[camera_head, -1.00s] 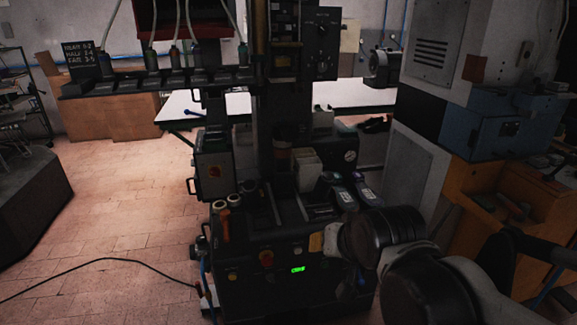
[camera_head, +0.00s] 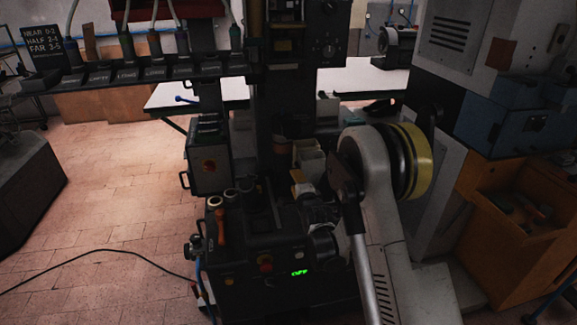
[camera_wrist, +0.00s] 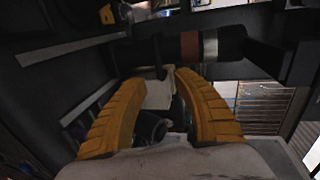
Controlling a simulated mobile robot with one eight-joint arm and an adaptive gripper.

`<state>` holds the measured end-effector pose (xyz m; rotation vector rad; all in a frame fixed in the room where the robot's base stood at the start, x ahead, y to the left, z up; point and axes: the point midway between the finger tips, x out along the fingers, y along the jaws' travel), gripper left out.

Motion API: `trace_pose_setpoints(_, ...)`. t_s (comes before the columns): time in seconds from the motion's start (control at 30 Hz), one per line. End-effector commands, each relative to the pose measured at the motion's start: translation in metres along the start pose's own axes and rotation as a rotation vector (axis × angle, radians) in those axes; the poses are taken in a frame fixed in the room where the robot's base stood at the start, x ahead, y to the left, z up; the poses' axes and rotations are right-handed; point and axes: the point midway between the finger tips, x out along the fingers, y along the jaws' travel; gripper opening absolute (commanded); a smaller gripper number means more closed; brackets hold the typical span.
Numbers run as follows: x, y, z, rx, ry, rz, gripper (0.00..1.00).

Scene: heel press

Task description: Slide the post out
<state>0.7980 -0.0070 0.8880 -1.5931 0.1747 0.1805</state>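A dark press stands in the middle of the head view. I take a slim dark rod (camera_head: 268,191) upright on its bed to be the post, but the dim picture leaves this unsure. My gripper (camera_head: 298,183) is over the right side of the bed, to the right of this rod. In the wrist view, my gripper's two yellow fingers (camera_wrist: 157,78) stand apart with nothing seen held between them. A pale bin (camera_wrist: 157,93) shows beyond the gap. A dark cylinder with a copper band (camera_wrist: 190,45) lies across the view past the fingertips.
Orange-red and pale-topped controls (camera_head: 220,226) stand at the bed's left front. A green readout (camera_head: 300,273) shows on the front. A control box (camera_head: 209,160) juts out at the left. A shelf (camera_head: 150,70) with hoses hangs above. The floor at left is open, with a cable (camera_head: 95,253).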

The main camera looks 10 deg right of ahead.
Motion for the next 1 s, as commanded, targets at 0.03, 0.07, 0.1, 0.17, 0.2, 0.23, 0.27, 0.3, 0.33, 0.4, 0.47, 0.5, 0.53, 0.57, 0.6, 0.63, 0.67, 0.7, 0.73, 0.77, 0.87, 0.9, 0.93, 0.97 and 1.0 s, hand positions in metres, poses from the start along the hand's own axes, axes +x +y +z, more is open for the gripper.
trace_pose_setpoints(0.03,0.003,0.004,0.000,0.015,0.001,-0.008,0.36)
trace_pose_setpoints(0.07,0.004,0.005,0.000,0.021,0.001,-0.011,0.36)
trace_pose_setpoints(0.1,0.006,0.007,0.000,0.027,0.001,-0.013,0.36)
trace_pose_setpoints(0.17,0.012,0.008,0.000,0.030,0.001,-0.014,0.36)
trace_pose_setpoints(0.2,0.017,0.008,0.000,0.030,0.001,-0.014,0.36)
trace_pose_setpoints(0.23,0.021,0.008,0.000,0.030,0.001,-0.014,0.36)
trace_pose_setpoints(0.27,0.027,0.009,0.000,0.029,0.001,-0.013,0.36)
trace_pose_setpoints(0.3,0.034,0.009,0.000,0.029,0.001,-0.013,0.36)
trace_pose_setpoints(0.33,0.041,0.009,0.000,0.029,0.001,-0.013,0.36)
trace_pose_setpoints(0.4,0.056,0.009,0.000,0.029,0.001,-0.013,0.36)
trace_pose_setpoints(0.47,0.068,0.009,0.000,0.028,0.001,-0.013,0.36)
trace_pose_setpoints(0.5,0.076,0.009,0.000,0.028,0.001,-0.013,0.36)
trace_pose_setpoints(0.53,0.081,0.009,0.000,0.028,0.001,-0.013,0.36)
trace_pose_setpoints(0.57,0.086,0.008,0.000,0.028,0.001,-0.012,0.36)
trace_pose_setpoints(0.6,0.092,0.008,0.000,0.028,0.001,-0.012,0.36)
trace_pose_setpoints(0.63,0.096,0.008,0.000,0.028,0.001,-0.012,0.36)
trace_pose_setpoints(0.67,0.100,0.008,0.000,0.028,0.001,-0.012,0.36)
trace_pose_setpoints(0.7,0.103,0.007,0.000,0.027,0.001,-0.012,0.36)
trace_pose_setpoints(0.73,0.106,0.007,0.000,0.027,0.001,-0.012,0.36)
trace_pose_setpoints(0.77,0.108,0.006,0.000,0.027,0.001,-0.012,0.36)
trace_pose_setpoints(0.87,0.111,0.005,0.000,0.027,0.001,-0.012,0.36)
trace_pose_setpoints(0.9,0.112,0.005,0.000,0.027,0.001,-0.012,0.36)
trace_pose_setpoints(0.93,0.112,0.005,0.000,0.027,0.001,-0.012,0.36)
trace_pose_setpoints(0.97,0.112,0.005,0.000,0.027,0.001,-0.012,0.36)
trace_pose_setpoints(1.0,0.112,0.005,0.000,0.027,0.001,-0.012,0.36)
